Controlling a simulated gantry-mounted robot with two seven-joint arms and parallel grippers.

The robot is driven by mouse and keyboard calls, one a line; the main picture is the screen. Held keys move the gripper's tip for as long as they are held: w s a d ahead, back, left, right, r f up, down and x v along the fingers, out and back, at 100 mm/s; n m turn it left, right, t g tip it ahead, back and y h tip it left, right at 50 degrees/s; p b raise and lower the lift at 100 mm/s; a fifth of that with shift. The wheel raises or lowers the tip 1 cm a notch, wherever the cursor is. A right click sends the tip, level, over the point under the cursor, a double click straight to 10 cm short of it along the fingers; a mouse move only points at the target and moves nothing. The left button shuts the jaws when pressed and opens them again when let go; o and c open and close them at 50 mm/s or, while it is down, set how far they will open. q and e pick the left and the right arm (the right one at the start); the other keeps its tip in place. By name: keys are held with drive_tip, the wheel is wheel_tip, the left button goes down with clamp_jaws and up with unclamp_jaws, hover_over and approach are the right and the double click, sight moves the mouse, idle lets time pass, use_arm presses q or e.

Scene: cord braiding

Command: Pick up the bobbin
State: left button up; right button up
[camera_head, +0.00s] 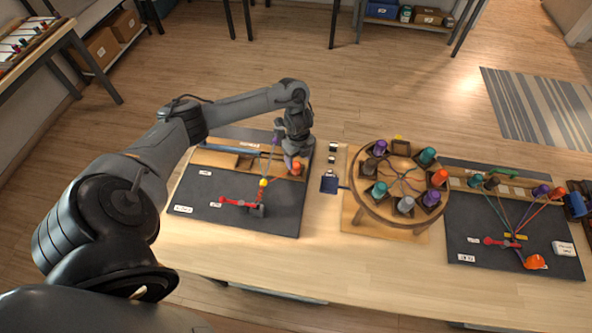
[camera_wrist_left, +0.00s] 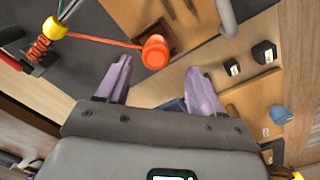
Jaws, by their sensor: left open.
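An orange bobbin (camera_head: 296,168) stands at the right end of the wooden rack on the left dark mat. It also shows in the left wrist view (camera_wrist_left: 155,52), just beyond and between my fingertips. An orange cord runs from it to a yellow ball (camera_head: 263,182) by a red clamp (camera_head: 238,203). My left gripper (camera_head: 289,160) is over the rack's right end, close to the bobbin. Its lavender fingers (camera_wrist_left: 160,70) are spread apart with nothing held between them. My right gripper is not in view.
A round wooden braiding stand (camera_head: 361,203) with several coloured bobbins stands right of the left mat. A second mat (camera_head: 470,221) with corded bobbins lies farther right. Small black blocks (camera_head: 332,147) and a dark blue item (camera_head: 329,184) lie between. The table's front strip is clear.

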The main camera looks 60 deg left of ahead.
sight(296, 165)
use_arm(q)
drive_tip(key=f, duration=0.3)
drive_tip(key=shift+s+f, duration=0.35)
drive_tip(key=shift+f, duration=0.05)
drive_tip(key=shift+f+b, duration=0.3)
drive_tip(key=shift+f, duration=0.4)
drive_tip(key=c, duration=1.1)
drive_tip(key=shift+c, duration=0.2)
drive_tip(key=shift+r, duration=0.1)
